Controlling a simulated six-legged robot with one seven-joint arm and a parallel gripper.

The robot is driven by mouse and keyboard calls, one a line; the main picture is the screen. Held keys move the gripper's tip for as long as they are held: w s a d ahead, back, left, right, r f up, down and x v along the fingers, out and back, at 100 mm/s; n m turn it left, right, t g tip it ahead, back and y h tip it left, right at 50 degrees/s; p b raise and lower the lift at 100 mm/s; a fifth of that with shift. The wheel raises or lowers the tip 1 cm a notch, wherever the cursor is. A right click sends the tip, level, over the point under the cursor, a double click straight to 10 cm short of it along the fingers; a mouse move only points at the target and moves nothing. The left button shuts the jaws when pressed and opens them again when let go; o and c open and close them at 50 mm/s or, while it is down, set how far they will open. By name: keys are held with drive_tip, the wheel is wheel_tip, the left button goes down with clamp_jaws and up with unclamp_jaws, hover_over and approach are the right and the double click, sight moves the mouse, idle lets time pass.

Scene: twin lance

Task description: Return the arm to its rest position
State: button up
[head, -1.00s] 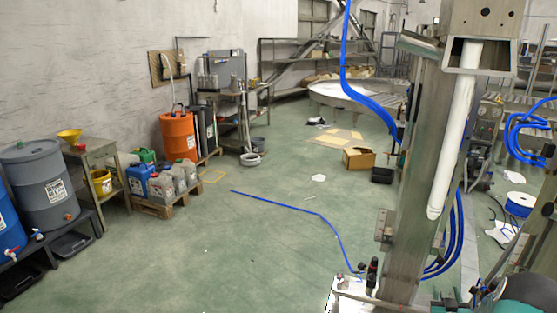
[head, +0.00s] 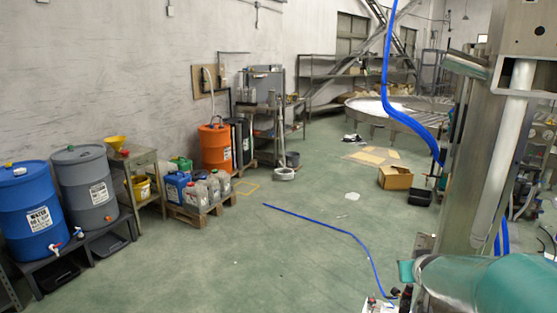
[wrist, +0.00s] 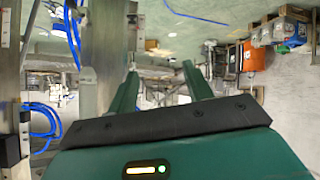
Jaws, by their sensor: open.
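My gripper (wrist: 162,85) shows in the wrist view, where the room appears upside down. Its two green fingers stand apart with nothing between them. In the head view, a green and grey part of my arm (head: 480,280) fills the lower right corner, in front of the foot of a metal post. The gripper's fingers cannot be made out in the head view.
A tall metal post (head: 485,150) with a white pipe stands at the right. A blue hose (head: 395,95) hangs beside it, and another (head: 330,228) lies on the floor. Blue (head: 32,212) and grey (head: 87,190) drums stand at the left.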

drive_tip(key=s+a+r+g+y, duration=0.1)
drive_tip(key=s+a+r+g, duration=0.1)
drive_tip(key=s+a, duration=0.7)
drive_tip(key=s+a+r+n+g+y, duration=0.1)
drive_tip(key=s+a+r+g+y, duration=0.1)
drive_tip(key=s+a, duration=0.8)
drive_tip(key=s, duration=0.6)
drive_tip(key=shift+s+a+r+g+y, duration=0.15)
drive_tip(key=shift+a+r+g+y, duration=0.05)
drive_tip(key=shift+a+g+y, duration=0.1)
